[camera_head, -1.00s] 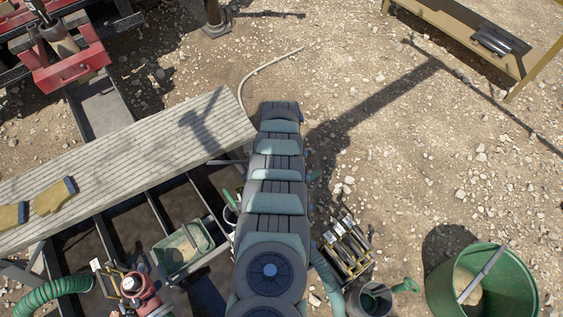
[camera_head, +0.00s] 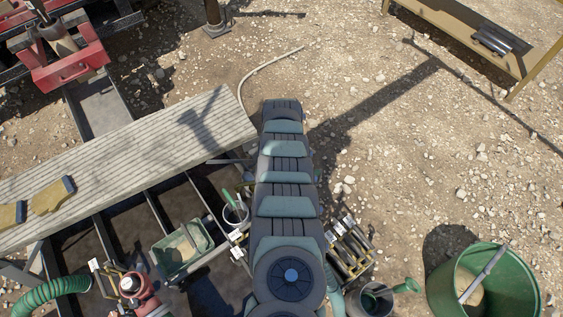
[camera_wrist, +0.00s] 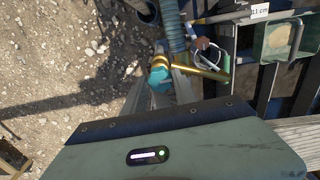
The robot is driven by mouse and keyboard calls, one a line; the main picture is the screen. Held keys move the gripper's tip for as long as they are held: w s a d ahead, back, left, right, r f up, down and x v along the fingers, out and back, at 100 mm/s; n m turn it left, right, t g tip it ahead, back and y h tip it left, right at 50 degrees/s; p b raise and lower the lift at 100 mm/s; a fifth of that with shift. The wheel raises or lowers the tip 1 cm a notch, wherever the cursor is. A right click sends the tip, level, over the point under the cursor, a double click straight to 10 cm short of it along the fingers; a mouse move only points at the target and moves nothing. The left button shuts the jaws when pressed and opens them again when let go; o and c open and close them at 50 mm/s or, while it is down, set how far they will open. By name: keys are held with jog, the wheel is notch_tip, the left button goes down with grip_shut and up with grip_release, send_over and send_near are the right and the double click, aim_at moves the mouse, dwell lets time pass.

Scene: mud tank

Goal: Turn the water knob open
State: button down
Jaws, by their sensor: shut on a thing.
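In the wrist view a teal knob (camera_wrist: 159,76) sits at the end of a brass pipe (camera_wrist: 200,70). My gripper (camera_wrist: 166,84) reaches up from its broad housing, and its grey fingers are shut on the teal knob. Part of the knob is hidden between the fingers, so its exact turn is hard to read. In the head view the gripper and the knob do not show clearly; my arm runs down the middle and covers the area.
A ribbed hose (camera_wrist: 174,30) rises beside the pipe. A green tray (camera_head: 181,252), a white bucket (camera_head: 235,213) and several tools in a rack (camera_head: 350,250) flank my arm. A large green tub (camera_head: 484,283) stands right. A plank (camera_head: 120,160) lies left.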

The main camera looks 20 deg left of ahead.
jog(key=c, duration=1)
grip_release()
notch_tip(320, 180, up, 11)
jog(key=p, duration=0.3)
